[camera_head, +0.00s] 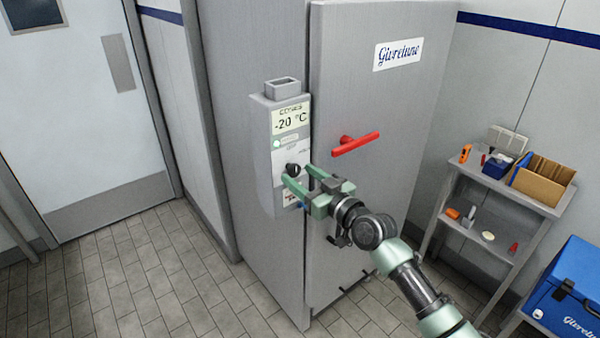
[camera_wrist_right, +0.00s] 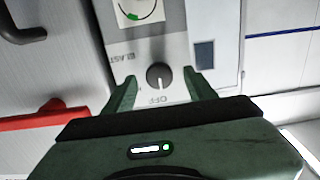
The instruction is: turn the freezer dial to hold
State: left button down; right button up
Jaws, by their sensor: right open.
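The freezer dial (camera_head: 293,169) is a small dark round knob on the grey control box (camera_head: 262,160) at the freezer's left edge. In the right wrist view the dial (camera_wrist_right: 159,76) has a white pointer line aimed at the label OFF; the label BLAST is to its left. I cannot read a HOLD label. My right gripper (camera_head: 298,174) is open, its green fingers reaching toward the dial. In the wrist view its fingertips (camera_wrist_right: 160,83) stand on either side of the dial, with visible space between; contact cannot be seen. My left gripper is not in view.
A display (camera_head: 290,119) above the dial reads -20 °C. A red door handle (camera_head: 356,144) sits on the freezer door (camera_head: 385,100) to the right. A grey shelf (camera_head: 480,195) with boxes and a blue cooler (camera_head: 570,298) stand farther right. The tiled floor (camera_head: 140,270) at left is clear.

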jog(key=shift+w+a, duration=0.25)
jog(key=shift+w, duration=0.15)
jog(key=shift+c, duration=0.4)
grip_shut()
jog(key=shift+m, duration=0.4)
jog(key=shift+f+m, duration=0.1)
jog(key=shift+m, duration=0.9)
jog(key=m, duration=0.2)
jog(key=shift+m, duration=0.3)
jog(key=m, duration=0.6)
jog(key=shift+m, duration=0.3)
